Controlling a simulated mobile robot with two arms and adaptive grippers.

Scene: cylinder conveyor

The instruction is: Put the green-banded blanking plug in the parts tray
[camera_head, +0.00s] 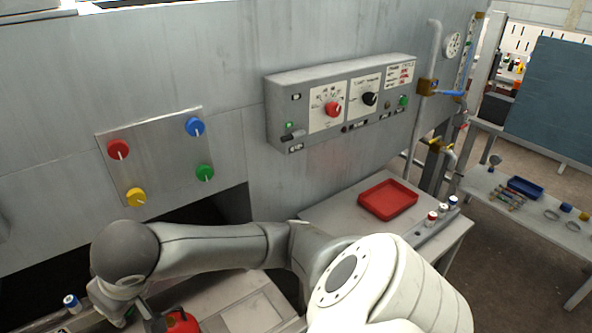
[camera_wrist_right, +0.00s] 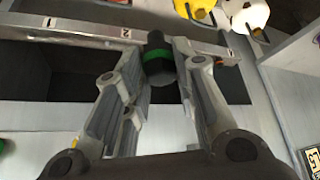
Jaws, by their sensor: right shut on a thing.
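A dark plug with a green band (camera_wrist_right: 158,67) is between the fingertips of my right gripper (camera_wrist_right: 160,80) in the right wrist view. The gripper is shut on it, in front of a pale rail marked 1 and 2. In the head view my right gripper (camera_head: 145,318) is at the bottom left, partly cut off by the frame edge. A red tray (camera_head: 388,200) lies on the pale table right of centre, apart from the gripper, and looks empty. I cannot tell whether this is the parts tray. My left gripper is not in view.
Red-and-white and blue-and-white cylinders (camera_head: 432,219) stand right of the red tray. A blue tray (camera_head: 525,187) is on the far right bench. A blue-topped white cylinder (camera_head: 71,302) is at bottom left. The grey machine wall (camera_head: 60,120) with knobs stands behind.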

